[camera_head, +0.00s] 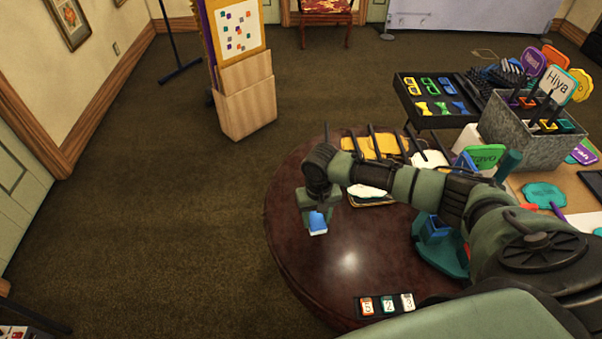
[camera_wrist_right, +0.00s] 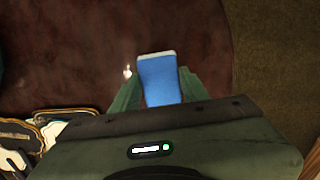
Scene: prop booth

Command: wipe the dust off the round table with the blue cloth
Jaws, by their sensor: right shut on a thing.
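The round table (camera_head: 300,262) is dark, glossy wood; its bare top also shows in the right wrist view (camera_wrist_right: 70,50). My right gripper (camera_head: 318,222) is over the left part of the table, shut on the blue cloth (camera_head: 318,224). In the right wrist view the cloth (camera_wrist_right: 160,80) is a folded blue block with a pale edge, between the two green fingers. I cannot tell whether it touches the tabletop. No clear dust patch shows; a small bright spot near the cloth may be a reflection. My left gripper is not in view.
Yellow and white sign props (camera_head: 375,147) lie on the table's far side. A dark strip with numbered tags (camera_head: 387,304) is at the near edge. A grey bin of signs (camera_head: 500,125) and a black tray (camera_head: 432,95) stand to the right.

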